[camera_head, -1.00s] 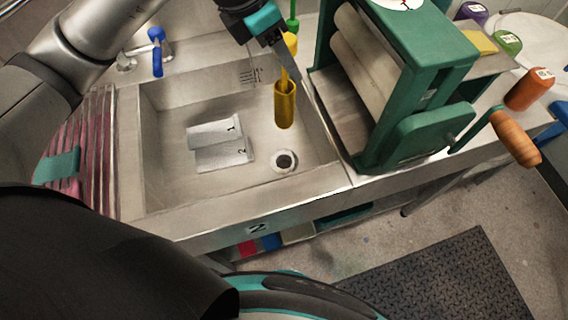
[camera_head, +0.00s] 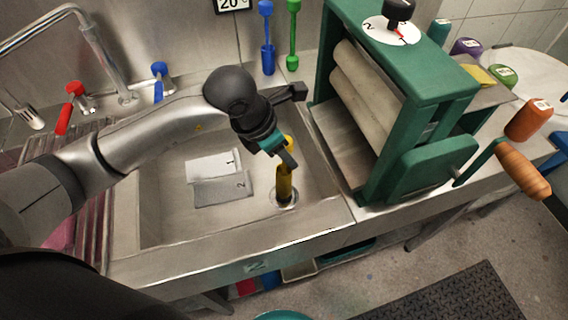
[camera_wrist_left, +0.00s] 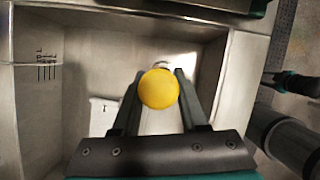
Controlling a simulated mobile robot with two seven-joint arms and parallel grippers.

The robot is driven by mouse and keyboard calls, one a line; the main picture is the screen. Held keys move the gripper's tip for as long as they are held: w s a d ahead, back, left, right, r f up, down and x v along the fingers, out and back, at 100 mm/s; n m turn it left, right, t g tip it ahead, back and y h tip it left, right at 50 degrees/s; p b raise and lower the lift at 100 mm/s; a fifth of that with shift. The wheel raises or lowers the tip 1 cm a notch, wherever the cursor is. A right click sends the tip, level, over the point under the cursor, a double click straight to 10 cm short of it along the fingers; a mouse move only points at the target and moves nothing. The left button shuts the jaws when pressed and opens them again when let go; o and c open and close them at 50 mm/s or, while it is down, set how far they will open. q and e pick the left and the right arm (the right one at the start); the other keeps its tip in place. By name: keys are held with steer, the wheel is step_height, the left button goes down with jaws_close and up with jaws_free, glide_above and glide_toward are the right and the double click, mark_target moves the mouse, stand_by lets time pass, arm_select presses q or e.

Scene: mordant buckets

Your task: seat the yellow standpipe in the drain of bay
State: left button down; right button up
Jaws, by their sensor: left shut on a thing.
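The yellow standpipe (camera_head: 284,184) is upright in the sink, with its lower end at the drain (camera_head: 285,197). Whether it is fully down in the drain cannot be told. My left gripper (camera_head: 287,158) is shut on its upper part, from above and behind. In the left wrist view the standpipe's round yellow top (camera_wrist_left: 158,89) sits between the two dark fingers, and its lower end is hidden. The sink bay (camera_head: 165,215) carries a 2 on its front edge.
A green roller press (camera_head: 420,110) stands right of the sink. A ribbed rack (camera_head: 92,190) lies at the left.

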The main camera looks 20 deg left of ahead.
mark_target(284, 169)
arm_select(q)
steer(key=shift+f, duration=2.05)
steer(key=shift+b, duration=0.3)
steer(key=shift+f, duration=0.2)
steer(key=shift+c, duration=2.2)
jaws_free()
steer(key=shift+r, duration=0.1)
steer(key=shift+a+r, duration=0.1)
steer(key=shift+r, duration=0.4)
steer(key=p+v, duration=0.1)
steer(key=v, duration=1)
steer(key=shift+s, duration=0.15)
steer(key=shift+s, duration=0.1)
